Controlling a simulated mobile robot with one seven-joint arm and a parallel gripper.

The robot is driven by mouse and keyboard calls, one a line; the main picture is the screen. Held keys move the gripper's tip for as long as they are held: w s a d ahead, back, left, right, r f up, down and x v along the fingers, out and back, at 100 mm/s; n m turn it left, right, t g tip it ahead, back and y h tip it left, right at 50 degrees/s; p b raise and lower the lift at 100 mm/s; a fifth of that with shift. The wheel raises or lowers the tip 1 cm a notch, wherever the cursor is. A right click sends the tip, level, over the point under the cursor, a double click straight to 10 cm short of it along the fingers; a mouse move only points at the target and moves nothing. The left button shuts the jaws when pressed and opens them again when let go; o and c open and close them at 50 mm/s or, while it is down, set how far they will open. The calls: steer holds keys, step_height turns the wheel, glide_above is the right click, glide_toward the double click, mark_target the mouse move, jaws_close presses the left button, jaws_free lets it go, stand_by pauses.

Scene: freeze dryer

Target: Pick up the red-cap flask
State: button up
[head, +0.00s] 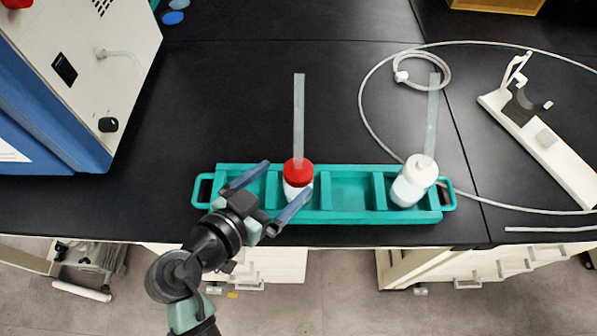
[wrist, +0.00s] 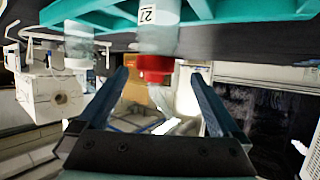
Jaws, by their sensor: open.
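The red-cap flask (head: 298,174) stands upright in a compartment of the teal rack (head: 349,217), with a clear tube rising from its red cap. It also shows in the wrist view (wrist: 156,66), where the picture is upside down and its label reads 27. My gripper (head: 281,191) is open and empty at the front left of the flask in the head view. In the wrist view the red cap appears between the two fingers (wrist: 165,85), beyond their tips. I cannot tell whether a finger touches the flask.
A white-cap flask (head: 413,182) with its own tube stands in the rack's right end. A blue and white machine (head: 85,75) is at the left. A white stand (head: 540,140) and a looped hose (head: 365,110) lie at the right.

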mark_target(299, 171)
steer(key=x, duration=0.5)
steer(key=shift+d+f+p, duration=0.25)
steer(key=shift+d+p, duration=0.15)
steer(key=shift+d, duration=0.05)
steer(key=shift+c, duration=0.2)
jaws_close()
